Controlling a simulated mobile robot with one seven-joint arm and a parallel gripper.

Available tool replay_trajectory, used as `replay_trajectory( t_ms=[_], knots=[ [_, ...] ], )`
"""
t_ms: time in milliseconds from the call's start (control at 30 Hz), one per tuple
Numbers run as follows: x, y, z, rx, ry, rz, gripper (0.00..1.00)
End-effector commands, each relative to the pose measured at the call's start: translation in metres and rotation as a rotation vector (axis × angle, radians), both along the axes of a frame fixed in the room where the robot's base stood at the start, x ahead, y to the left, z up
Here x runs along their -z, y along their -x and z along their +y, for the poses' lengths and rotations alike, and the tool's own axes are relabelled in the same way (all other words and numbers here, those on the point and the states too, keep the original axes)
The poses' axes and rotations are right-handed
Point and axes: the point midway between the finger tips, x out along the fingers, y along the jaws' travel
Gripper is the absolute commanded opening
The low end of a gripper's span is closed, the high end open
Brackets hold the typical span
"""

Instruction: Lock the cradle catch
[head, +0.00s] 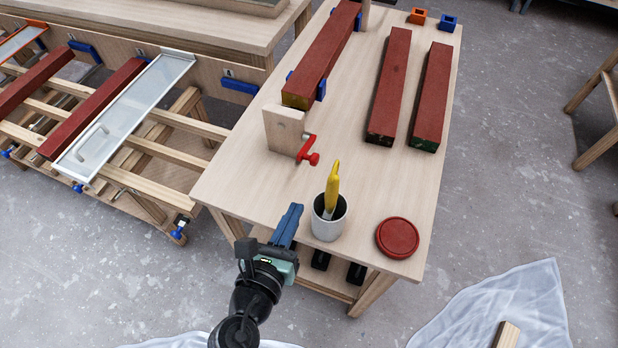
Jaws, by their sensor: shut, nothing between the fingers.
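A red crank-shaped lever (308,151), which looks like the catch, is on the right face of an upright wooden block (283,130) on the table. Its red knob points to the lower right. Behind the block a red batten (322,54) lies in blue cradle supports (320,89). Whether the lever is locked cannot be told. My gripper (296,209) is shut and empty, with blue fingers, near the table's front left edge. It is in front of the lever and apart from it.
A grey cup (329,222) with a yellow-handled brush (332,187) stands just right of my gripper. A round red lid (397,238) lies at the front right. Two red battens (390,85) (431,98) lie on the table's right side.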

Motion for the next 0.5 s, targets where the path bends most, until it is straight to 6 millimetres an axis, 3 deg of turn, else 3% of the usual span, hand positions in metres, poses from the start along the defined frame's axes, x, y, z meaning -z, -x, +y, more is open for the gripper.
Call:
replay_trajectory(
  t_ms=[167,500],
  knots=[
    [0.003,-0.014,-0.004,0.003,-0.002,-0.002,0.00],
    [0.019,-0.070,-0.020,0.003,-0.002,-0.002,0.00]
  ],
)
